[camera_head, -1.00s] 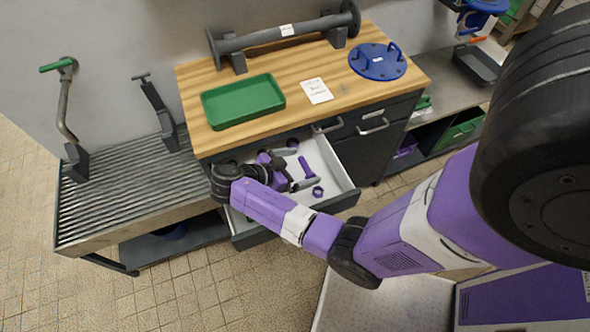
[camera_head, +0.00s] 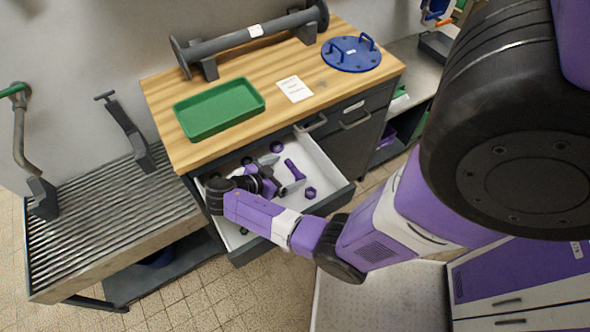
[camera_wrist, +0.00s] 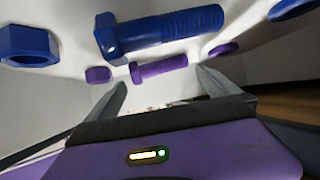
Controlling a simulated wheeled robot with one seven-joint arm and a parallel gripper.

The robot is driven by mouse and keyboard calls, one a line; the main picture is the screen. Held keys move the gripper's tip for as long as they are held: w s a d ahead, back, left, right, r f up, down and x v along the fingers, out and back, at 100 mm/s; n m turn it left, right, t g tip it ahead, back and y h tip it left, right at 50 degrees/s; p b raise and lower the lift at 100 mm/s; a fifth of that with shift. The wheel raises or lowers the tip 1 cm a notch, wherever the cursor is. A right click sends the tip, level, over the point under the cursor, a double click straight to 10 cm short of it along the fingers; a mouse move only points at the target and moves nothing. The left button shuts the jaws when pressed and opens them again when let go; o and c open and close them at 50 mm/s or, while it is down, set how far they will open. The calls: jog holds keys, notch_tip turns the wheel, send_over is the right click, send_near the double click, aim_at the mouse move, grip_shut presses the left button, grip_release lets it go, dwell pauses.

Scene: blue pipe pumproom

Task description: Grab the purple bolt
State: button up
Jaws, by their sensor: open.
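The purple bolt (camera_head: 294,169) lies in the open drawer. In the wrist view the purple bolt (camera_wrist: 160,67) lies crosswise just beyond my fingertips, head to the left. My gripper (camera_head: 281,174) is low over the drawer, just left of the bolt in the head view. In the wrist view my gripper (camera_wrist: 162,80) is open and empty, its two fingers apart on the near side of the bolt. A larger blue bolt (camera_wrist: 165,30) lies just behind the purple one. I cannot tell whether a finger touches anything.
Purple nuts (camera_wrist: 98,75) (camera_wrist: 223,49) lie either side of the bolt. A blue nut (camera_wrist: 28,46) is farther left. The drawer (camera_head: 336,199) has raised walls under a wooden worktop (camera_head: 165,112), which holds a green tray (camera_head: 190,105) and a blue disc (camera_head: 350,55).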

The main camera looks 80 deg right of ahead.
aim_at(294, 170)
jog(key=shift+x, duration=1.3)
jog(key=c, duration=1.6)
jog(key=shift+r, duration=0.1)
jog(key=shift+r, duration=0.15)
